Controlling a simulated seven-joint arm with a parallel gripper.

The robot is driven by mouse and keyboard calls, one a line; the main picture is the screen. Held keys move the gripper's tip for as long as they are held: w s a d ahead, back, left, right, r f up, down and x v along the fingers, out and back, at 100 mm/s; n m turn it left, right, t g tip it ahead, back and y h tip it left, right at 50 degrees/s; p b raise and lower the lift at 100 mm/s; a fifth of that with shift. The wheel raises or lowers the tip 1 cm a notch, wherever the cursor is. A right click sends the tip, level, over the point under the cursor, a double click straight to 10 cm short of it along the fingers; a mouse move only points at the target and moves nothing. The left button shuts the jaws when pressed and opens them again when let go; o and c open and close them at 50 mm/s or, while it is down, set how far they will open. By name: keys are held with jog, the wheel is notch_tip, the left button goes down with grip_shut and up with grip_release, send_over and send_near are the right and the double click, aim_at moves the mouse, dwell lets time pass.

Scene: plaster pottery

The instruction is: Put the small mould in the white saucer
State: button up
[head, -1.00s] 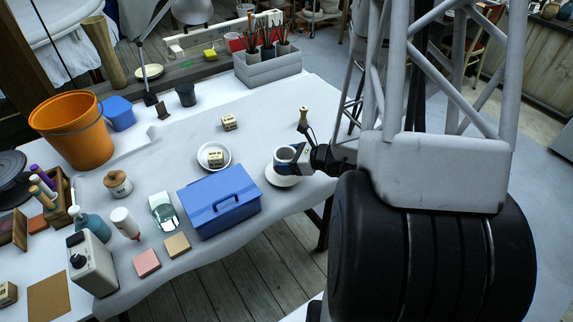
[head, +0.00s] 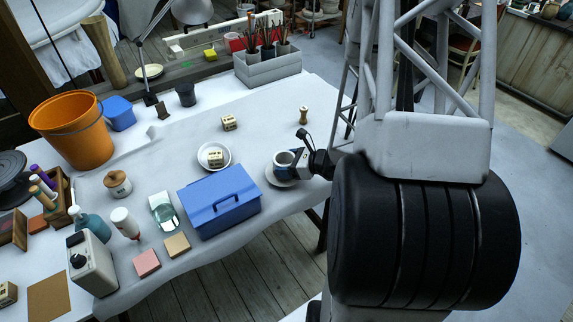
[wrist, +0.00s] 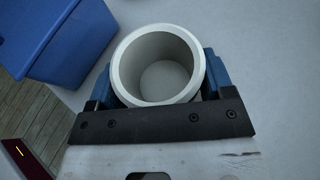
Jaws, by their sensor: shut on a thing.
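My gripper (head: 286,161) is shut on the small mould, a white, round, hollow piece with a thick rim. The mould (wrist: 159,66) is upright between the blue fingers in the wrist view, and its inside looks empty. Another white dish (head: 205,165) to the left holds a small lettered block.
A small wooden piece (head: 303,115) stands behind. Another lettered block (head: 228,122) lies further back.

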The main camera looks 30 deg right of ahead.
jog(key=shift+f, duration=0.25)
jog(key=shift+f, duration=0.25)
jog(key=o, duration=1.1)
jog(key=shift+c, duration=0.2)
jog(key=shift+r, duration=0.3)
jog(key=v, duration=1.2)
jog(key=shift+f, duration=0.1)
